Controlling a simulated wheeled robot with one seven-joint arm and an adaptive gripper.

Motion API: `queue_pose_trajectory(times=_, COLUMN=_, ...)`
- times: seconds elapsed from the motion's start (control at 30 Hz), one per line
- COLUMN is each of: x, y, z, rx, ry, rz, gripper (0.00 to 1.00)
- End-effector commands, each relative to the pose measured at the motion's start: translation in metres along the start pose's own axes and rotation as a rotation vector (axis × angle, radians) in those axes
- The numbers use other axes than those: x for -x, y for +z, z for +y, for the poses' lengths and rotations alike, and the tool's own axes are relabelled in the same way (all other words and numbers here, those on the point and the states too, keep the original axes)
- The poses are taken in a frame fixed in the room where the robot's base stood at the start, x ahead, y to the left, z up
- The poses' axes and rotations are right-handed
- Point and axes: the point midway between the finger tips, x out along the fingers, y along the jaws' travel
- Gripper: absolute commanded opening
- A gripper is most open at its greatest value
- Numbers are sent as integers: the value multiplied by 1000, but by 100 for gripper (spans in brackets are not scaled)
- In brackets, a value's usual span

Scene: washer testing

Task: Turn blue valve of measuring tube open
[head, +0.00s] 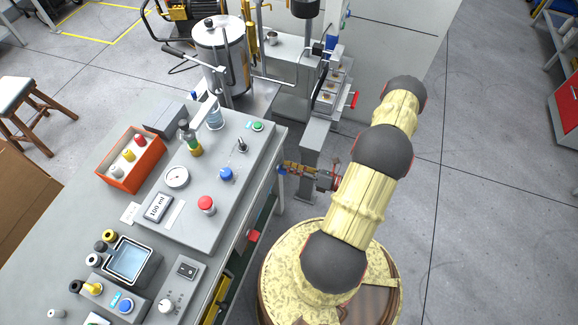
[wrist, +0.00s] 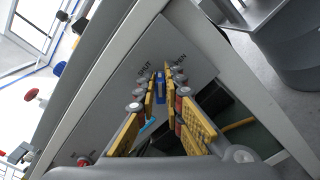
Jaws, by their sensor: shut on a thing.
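The blue valve (wrist: 160,86) shows in the wrist view as an upright blue handle on the grey side panel, between the printed words SHUT on the left and OPEN on the right. My gripper (wrist: 163,92) has its yellow-padded fingers on both sides of the handle and is shut on it. In the head view my gripper (head: 287,168) reaches left to the bench's right side, where a small blue part of the valve (head: 281,170) shows at its tips. The fingers hide part of the handle.
The grey control panel (head: 226,204) on the bench carries a red button, a blue knob and a gauge. A red handle (head: 253,236) sticks out of the bench's side below my gripper. A steel tank (head: 222,60) stands behind.

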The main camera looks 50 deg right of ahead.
Motion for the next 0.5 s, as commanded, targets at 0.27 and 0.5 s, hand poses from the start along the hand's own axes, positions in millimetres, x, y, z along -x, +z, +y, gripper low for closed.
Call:
queue_pose_trajectory(times=0.27, x=0, y=0, z=-4, rx=-260, ry=-1, rz=-1, gripper=0)
queue_pose_trajectory(times=0.5, x=0, y=-1, z=-7, rx=-473, ry=-1, rz=-1, gripper=0)
